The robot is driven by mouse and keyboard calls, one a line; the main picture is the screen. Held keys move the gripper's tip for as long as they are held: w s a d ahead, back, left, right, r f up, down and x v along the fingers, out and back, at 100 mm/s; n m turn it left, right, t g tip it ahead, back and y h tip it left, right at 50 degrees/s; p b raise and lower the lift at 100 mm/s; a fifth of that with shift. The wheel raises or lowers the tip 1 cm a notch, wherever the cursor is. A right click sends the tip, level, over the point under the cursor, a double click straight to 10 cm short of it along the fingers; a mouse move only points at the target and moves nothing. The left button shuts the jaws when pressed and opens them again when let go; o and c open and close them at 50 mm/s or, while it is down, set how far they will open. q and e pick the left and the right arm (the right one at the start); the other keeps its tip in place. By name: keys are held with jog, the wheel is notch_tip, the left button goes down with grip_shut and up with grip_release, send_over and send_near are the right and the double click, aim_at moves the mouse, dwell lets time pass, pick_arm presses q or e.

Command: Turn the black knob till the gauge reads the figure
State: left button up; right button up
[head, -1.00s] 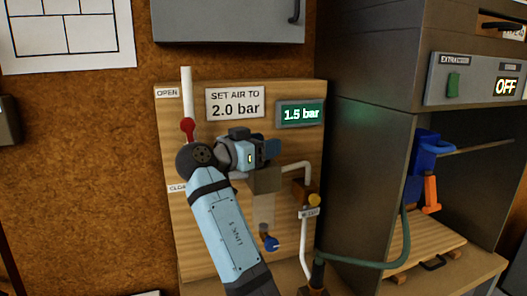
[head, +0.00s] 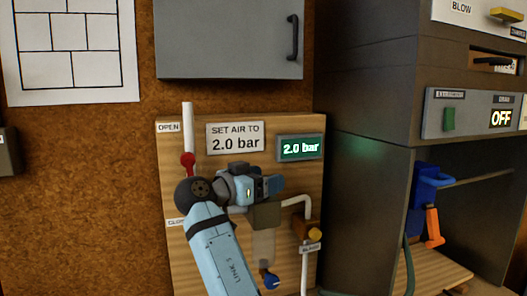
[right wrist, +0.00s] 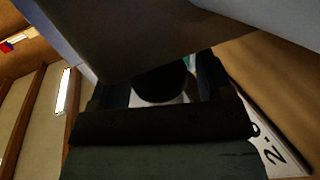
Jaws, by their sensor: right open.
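The green gauge display (head: 300,148) on the wooden board reads 2.0 bar. The sign (head: 235,138) beside it says SET AIR TO 2.0 bar. My right gripper (head: 270,185) is in front of the board, just below the sign and gauge, over the regulator block (head: 264,215). It covers the black knob in the head view. In the right wrist view a dark round shape, apparently the knob (right wrist: 160,84), sits between the open fingers; whether they touch it I cannot tell. My left gripper is not in view.
A grey cabinet (head: 230,40) hangs above. The dark extractor housing (head: 365,170), reading OFF, stands right.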

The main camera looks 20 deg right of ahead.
notch_tip(320, 180, up, 20)
jog(key=b, duration=0.1)
dwell(0.4)
jog(key=shift+f, duration=0.1)
